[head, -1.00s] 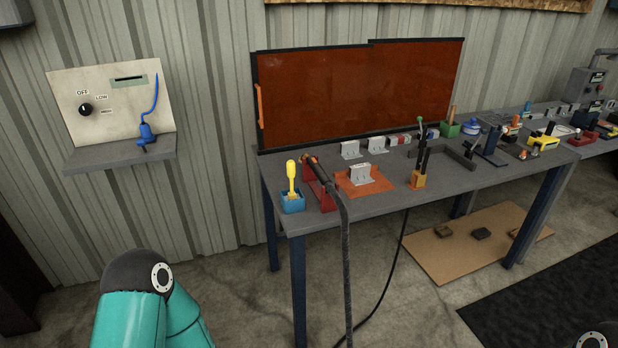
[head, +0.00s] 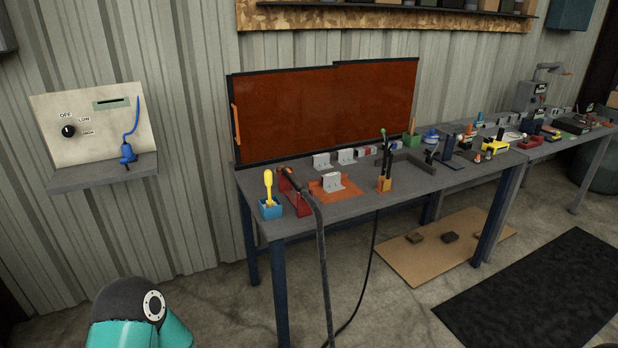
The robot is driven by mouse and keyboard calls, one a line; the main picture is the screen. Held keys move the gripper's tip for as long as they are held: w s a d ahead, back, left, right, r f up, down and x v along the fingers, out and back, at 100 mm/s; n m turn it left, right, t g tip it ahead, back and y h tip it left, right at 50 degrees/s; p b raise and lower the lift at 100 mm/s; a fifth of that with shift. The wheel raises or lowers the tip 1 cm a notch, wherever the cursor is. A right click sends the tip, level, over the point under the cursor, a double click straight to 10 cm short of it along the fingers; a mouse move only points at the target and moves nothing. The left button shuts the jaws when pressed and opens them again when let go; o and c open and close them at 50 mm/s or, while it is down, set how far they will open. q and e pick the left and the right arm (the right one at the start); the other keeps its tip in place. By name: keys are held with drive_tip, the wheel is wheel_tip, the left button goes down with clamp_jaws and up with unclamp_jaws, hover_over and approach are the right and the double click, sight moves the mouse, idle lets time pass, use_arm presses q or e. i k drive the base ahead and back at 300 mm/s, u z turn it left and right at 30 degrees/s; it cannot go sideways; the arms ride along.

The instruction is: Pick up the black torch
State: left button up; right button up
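The black torch (head: 303,188) rests tilted in a red holder (head: 290,194) near the front left of the grey workbench (head: 350,207). Its thick dark cable (head: 322,262) hangs over the front edge to the floor. A small orange part shows at the torch's upper left end. A teal arm link of mine shows at the bottom left, well short of the bench. Neither gripper is in the frame.
A blue box with a yellow-handled tool (head: 268,188) stands left of the holder. An orange plate with a grey metal bracket (head: 333,182) lies to its right. An orange welding screen (head: 325,108) stands behind. A wall shelf (head: 100,174) is at left.

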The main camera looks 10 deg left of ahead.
sight(299, 187)
drive_tip(key=z, duration=0.3)
drive_tip(key=i, duration=1.5)
drive_tip(key=u, duration=0.5)
